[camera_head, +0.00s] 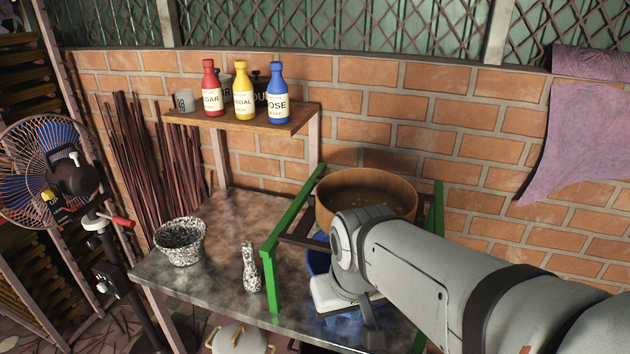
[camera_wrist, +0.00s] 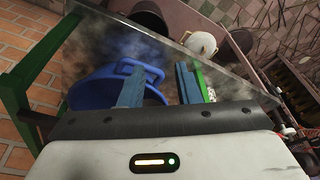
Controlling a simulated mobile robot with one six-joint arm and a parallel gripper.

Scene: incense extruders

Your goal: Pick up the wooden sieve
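The wooden sieve (camera_head: 335,209) is a wide, round, brown wooden ring. It rests level on the green frame at the back right of the table in the head view. My arm hides part of its front side. My gripper (camera_head: 372,335) is in front of the sieve and lower than it, beside the blue tub. In the wrist view my gripper (camera_wrist: 157,78) has its two fingers apart with nothing held between them. I cannot make out the sieve in the wrist view.
The green frame (camera_head: 270,283) stands on the grey table (camera_head: 215,285). A blue tub (camera_wrist: 88,95) sits under it. A speckled mortar (camera_head: 180,243) and pestle (camera_head: 250,270) stand left. A shelf (camera_head: 245,122) with bottles is behind. A fan (camera_head: 45,170) stands far left.

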